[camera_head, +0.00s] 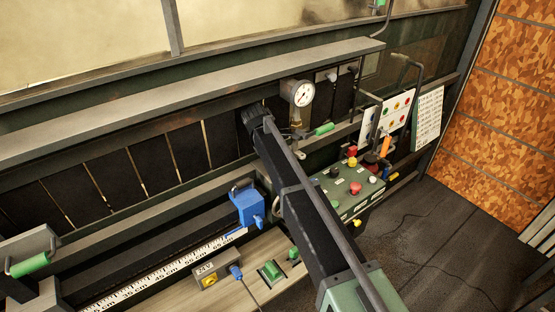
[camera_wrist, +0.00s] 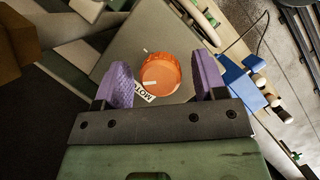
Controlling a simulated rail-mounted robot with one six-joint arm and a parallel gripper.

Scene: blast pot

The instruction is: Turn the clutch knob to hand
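An orange round knob (camera_wrist: 160,72) with a white pointer mark sits on a grey plate (camera_wrist: 150,35) in the wrist view. A small white label (camera_wrist: 143,92) beside it seems to read "LOW"; no "hand" marking is legible, and I cannot tell if this is the clutch knob. My gripper (camera_wrist: 163,66) is open, with its purple fingers on either side of the knob. A gap shows on the right; the left finger is close to the knob, and contact is unclear. In the head view my arm covers the knob, and the fingers cannot be made out.
A pressure gauge (camera_head: 300,93) stands near my arm's far end. A green control box (camera_head: 345,188) with several coloured buttons is right of the arm. Open floor (camera_head: 440,240) is at right.

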